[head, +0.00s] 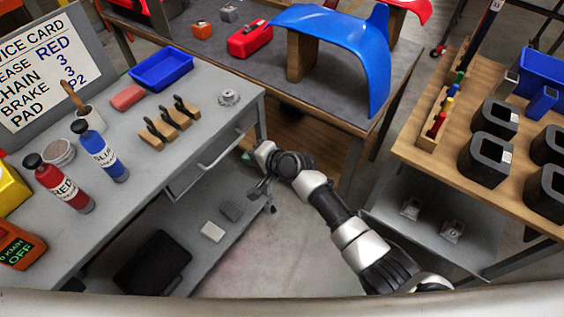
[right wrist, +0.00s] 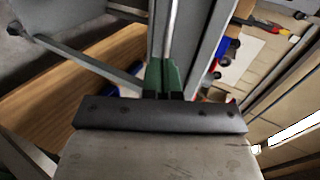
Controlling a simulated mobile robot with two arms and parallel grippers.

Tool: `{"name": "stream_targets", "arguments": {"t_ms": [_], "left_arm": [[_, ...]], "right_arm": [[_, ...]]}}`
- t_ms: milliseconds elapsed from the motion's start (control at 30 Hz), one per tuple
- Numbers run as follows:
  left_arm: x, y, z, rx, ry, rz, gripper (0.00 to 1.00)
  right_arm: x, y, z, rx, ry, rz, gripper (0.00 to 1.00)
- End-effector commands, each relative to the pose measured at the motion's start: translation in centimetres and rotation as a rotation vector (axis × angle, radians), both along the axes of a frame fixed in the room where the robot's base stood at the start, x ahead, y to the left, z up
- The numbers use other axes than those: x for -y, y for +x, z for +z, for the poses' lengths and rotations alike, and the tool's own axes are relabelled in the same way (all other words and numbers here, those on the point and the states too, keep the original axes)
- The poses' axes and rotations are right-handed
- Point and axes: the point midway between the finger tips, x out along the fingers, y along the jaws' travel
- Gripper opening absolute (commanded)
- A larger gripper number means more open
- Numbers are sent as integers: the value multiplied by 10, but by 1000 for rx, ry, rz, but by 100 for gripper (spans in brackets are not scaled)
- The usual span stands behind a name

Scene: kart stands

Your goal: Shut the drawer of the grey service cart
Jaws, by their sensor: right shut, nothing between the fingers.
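The grey service cart (head: 203,88) stands at the left in the head view. Its drawer (head: 196,172) is under the top, with a bar handle on its front; I cannot tell clearly how far it stands out. My right gripper (head: 248,157) is beside the right end of the drawer front, shut and empty, with green fingertips. In the right wrist view the shut fingers (right wrist: 163,76) are close to a thin bar that looks like the handle (right wrist: 172,22); contact is unclear. My left gripper is not in view.
Bottles, a blue tray (head: 160,68) and a wooden block with dark-handled tools (head: 166,125) stand on the cart top. A bench with a blue fender (head: 335,38) is behind. A wooden-topped cart (head: 425,152) stands right. Floor between is clear around my arm.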

Motion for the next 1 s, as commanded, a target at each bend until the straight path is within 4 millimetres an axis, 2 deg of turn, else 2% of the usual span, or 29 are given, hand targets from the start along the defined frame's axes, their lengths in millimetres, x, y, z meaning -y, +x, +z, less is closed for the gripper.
{"name": "stream_targets", "arguments": {"t_ms": [133,433,767,867,967,1000], "left_arm": [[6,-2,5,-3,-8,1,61],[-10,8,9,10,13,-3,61],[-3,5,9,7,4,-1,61],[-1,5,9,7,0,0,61],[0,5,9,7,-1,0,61],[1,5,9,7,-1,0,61]], "right_arm": [[17,-12,11,1,-1,0,0],[52,-37,31,0,-2,0,0],[61,-44,38,-2,-1,1,0],[64,-45,30,-3,-16,-4,0],[77,-48,-2,-8,-79,-24,0],[85,-52,-22,-10,-121,-33,0]]}}
